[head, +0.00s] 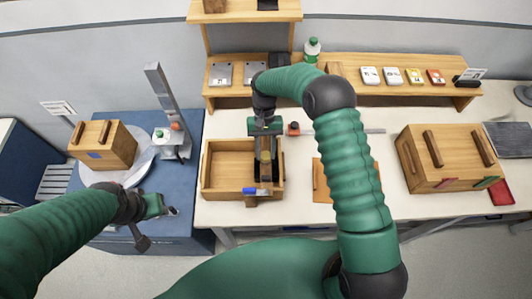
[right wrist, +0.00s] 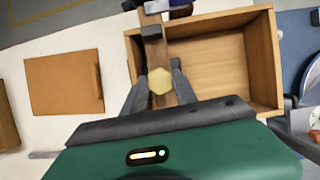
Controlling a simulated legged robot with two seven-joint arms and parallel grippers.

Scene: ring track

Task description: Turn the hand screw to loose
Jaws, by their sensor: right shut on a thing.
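The hand screw is a wooden clamp-like bar (right wrist: 153,50) with a pale yellow hexagonal end (right wrist: 160,81), standing at the side wall of an open wooden box (head: 225,196). A blue-and-white part (head: 256,191) shows at the box's front edge, near a wooden block. My right gripper (head: 265,172) reaches down from above over the box's right side. In the right wrist view its two dark fingers (right wrist: 158,92) close around the hexagonal end. My left gripper (head: 158,225) is empty over the blue cabinet at left, its fingers spread apart. The clamp's lower part is partly hidden.
A lidded wooden box (head: 452,160) stands on the right of the white table. A flat wooden board (head: 320,180) lies behind my right arm. At left, a box (head: 103,147) sits on a round plate, next to a metal stand (head: 165,105). A shelf (head: 400,88) runs behind.

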